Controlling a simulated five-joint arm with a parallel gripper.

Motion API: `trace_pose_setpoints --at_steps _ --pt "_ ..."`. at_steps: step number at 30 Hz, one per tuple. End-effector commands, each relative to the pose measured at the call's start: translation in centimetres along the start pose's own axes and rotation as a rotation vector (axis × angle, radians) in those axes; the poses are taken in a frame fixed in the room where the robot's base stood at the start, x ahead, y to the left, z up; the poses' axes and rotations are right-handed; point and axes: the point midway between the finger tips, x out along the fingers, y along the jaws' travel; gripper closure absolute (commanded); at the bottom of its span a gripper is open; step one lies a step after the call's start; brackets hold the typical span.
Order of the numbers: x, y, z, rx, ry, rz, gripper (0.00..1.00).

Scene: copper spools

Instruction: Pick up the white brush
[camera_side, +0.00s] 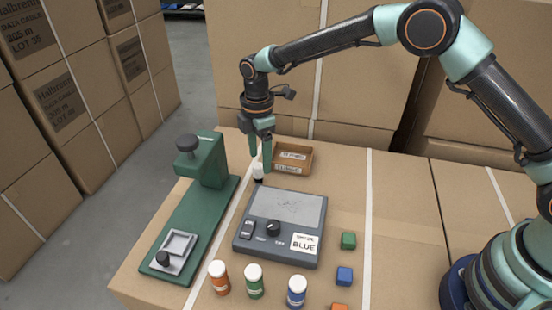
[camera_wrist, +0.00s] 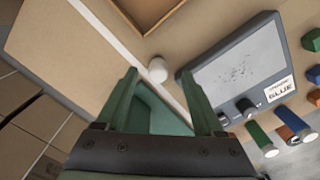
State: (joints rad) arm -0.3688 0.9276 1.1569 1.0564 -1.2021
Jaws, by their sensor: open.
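The white brush (camera_side: 258,169) stands upright on the cardboard surface, left of the small open box. It has a white top and a dark lower end. In the wrist view only its round white top (camera_wrist: 157,70) shows, between the lines of my two fingertips. My gripper (camera_side: 260,160) is open, pointing down, with its fingertips close above or beside the brush top. The fingers also show in the wrist view (camera_wrist: 158,75), one on each side. I cannot tell whether the brush top is between the fingers or just beyond them.
A grey device (camera_side: 285,228) labelled BLUE stands just in front of the brush. A green press (camera_side: 200,215) stands left, a small cardboard box (camera_side: 304,160) behind right. White-capped orange (camera_side: 219,280), green (camera_side: 254,284) and blue (camera_side: 296,293) bottles and small coloured cubes (camera_side: 345,275) are in front.

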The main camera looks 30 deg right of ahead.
Motion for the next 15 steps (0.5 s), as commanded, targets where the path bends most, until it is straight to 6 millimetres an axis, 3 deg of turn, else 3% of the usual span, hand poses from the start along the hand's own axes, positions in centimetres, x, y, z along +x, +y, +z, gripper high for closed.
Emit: trace_pose_setpoints --at_steps 9,15 --pt "4.2 0.2 -0.5 0.001 -0.001 -0.002 0.3" --pt "4.7 0.2 -0.5 0.001 0.0 0.0 0.3"
